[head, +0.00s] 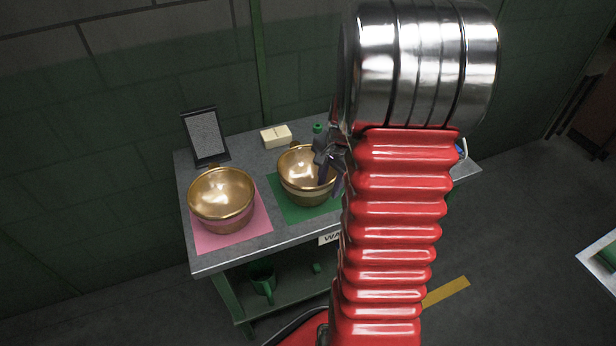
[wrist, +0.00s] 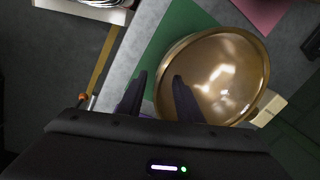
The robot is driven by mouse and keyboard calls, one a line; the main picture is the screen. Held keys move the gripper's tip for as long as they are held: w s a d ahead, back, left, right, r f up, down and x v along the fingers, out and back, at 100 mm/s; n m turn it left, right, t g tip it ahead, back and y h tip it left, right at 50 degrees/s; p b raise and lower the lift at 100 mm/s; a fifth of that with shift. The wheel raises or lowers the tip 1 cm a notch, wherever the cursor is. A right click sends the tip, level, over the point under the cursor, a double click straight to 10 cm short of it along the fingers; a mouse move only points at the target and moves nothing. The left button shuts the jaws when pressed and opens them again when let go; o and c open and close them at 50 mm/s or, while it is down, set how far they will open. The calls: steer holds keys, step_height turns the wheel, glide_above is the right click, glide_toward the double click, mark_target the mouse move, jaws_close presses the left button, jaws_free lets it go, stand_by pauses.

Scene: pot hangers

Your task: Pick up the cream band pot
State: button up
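A brass pot with a pale cream band (head: 300,186) stands upright on a green mat (head: 284,207) on the grey table. In the wrist view the same pot (wrist: 225,75) shows its shiny, empty inside. My gripper (head: 330,172) is at the pot's right rim in the head view, partly hidden by my arm. In the wrist view my gripper (wrist: 158,85) has its fingers apart with nothing clearly held. One finger overlaps the pot's near rim and the other is outside it, over the mat. Whether either touches the pot cannot be told.
A second brass pot (head: 222,195) with a pinkish band stands on a pink mat (head: 240,229) at the left. A framed panel (head: 206,136) and a cream block (head: 276,137) stand at the back. A green mug (head: 262,280) is on the lower shelf. A wall is behind the table.

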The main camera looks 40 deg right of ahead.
jaws_close()
stand_by(1.4)
